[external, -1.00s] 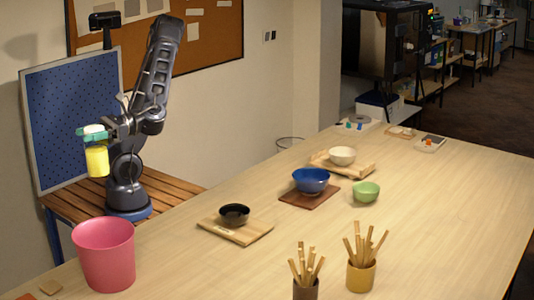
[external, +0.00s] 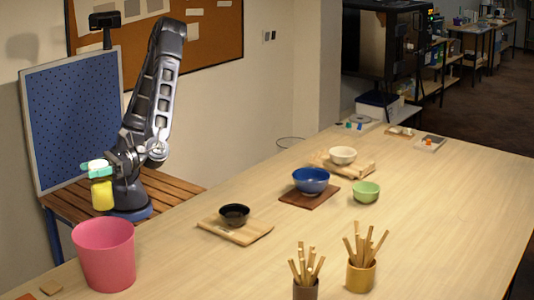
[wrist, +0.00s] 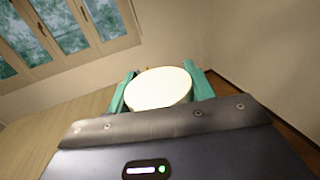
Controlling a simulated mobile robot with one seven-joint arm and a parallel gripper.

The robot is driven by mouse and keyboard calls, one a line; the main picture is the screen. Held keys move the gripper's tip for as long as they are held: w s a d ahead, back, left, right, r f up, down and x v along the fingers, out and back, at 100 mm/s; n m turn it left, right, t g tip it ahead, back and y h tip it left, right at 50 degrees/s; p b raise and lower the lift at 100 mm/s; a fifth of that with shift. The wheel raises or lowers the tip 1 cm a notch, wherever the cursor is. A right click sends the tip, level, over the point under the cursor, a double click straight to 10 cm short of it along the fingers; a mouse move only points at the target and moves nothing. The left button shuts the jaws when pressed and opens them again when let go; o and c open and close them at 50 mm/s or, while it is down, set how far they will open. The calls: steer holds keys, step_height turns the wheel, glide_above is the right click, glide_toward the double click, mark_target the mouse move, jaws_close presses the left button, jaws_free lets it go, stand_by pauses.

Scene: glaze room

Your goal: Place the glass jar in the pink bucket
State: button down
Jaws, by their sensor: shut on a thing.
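The glass jar (external: 102,195) looks yellow with a white lid. My gripper (external: 97,168) is shut on it near the lid, and the jar hangs below the teal fingers, roughly upright. In the wrist view the round white lid (wrist: 158,88) sits between the two teal fingers (wrist: 160,92); the jar's body is hidden there. The pink bucket (external: 104,258) stands on the near left corner of the table, open at the top. The jar is above and behind the bucket's rim in the external view, apart from it. The bucket's inside is mostly hidden.
A black bowl (external: 235,214) on a wooden board (external: 250,236) stands right of the bucket. Blue (external: 311,180), green (external: 366,192) and cream (external: 342,155) bowls stand farther back. Two cups of sticks (external: 362,276) stand at the front. A pegboard (external: 75,120) is behind my arm.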

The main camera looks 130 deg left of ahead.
mark_target(91, 183)
steer(key=shift+f, duration=2)
steer(key=c, duration=0.6)
jaws_free()
steer(key=shift+o, duration=0.2)
steer(key=shift+a, duration=0.1)
